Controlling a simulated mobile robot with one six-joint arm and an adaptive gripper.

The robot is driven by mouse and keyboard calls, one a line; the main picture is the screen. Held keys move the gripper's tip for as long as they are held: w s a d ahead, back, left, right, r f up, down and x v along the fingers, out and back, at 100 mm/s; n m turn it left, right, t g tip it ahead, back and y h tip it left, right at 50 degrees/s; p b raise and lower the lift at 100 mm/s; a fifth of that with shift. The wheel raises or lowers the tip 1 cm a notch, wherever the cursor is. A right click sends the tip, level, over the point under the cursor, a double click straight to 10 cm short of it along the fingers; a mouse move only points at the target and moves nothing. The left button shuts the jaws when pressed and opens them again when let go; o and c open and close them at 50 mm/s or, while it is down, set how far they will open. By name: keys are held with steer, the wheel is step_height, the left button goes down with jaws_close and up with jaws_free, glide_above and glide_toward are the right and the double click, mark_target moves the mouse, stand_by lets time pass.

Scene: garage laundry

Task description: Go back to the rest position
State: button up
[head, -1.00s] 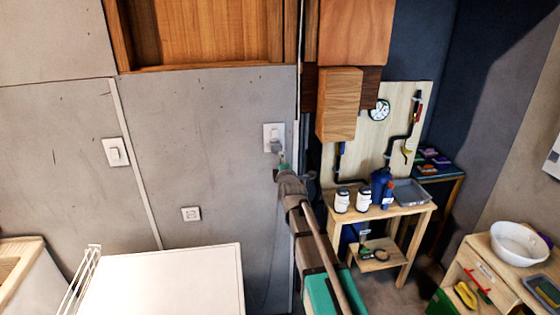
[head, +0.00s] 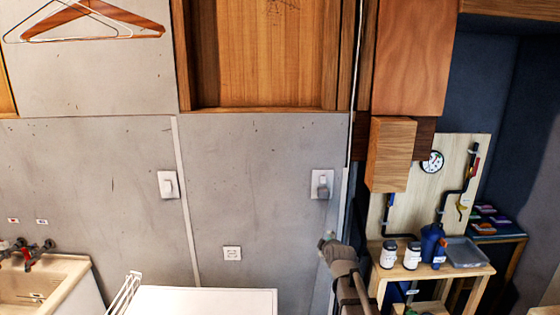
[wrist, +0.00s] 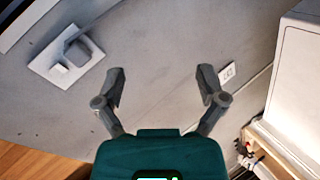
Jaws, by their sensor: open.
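My gripper (wrist: 163,86) is open, with nothing between its two fingers in the wrist view. In the head view my gripper (head: 327,240) is at the lower right of centre, below the wall socket plate (head: 316,176) and apart from it. A grey plug (head: 323,190) sits at that plate. The wrist view shows the plate (wrist: 43,66) with the plug (wrist: 76,50) at the upper left, beyond and to the side of the fingers. My arm hides part of the wall's lower edge and the left side of the workbench.
A white-topped appliance (head: 200,302) stands at the bottom, and a sink (head: 40,280) at the left. A workbench (head: 460,271) with white jars (head: 389,254) and a blue bottle (head: 432,243) stands right of my arm. Wooden cabinets (head: 390,155) hang above it. Hangers (head: 95,22) hang at upper left.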

steer(key=s+f+m+g+b, duration=0.1)
steer(key=s+f+m+g, duration=0.3)
steer(key=s, duration=0.5)
steer(key=s+f+m+g+b, duration=0.1)
steer(key=s+f+m+g, duration=0.3)
steer(key=s, duration=0.6)
steer(key=s+f+m+g, duration=0.5)
steer(key=s, duration=0.4)
steer(key=shift+s+d+f+h+b, duration=0.15)
steer(key=shift+d+f+h+b, duration=0.15)
steer(key=shift+d+b, duration=0.15)
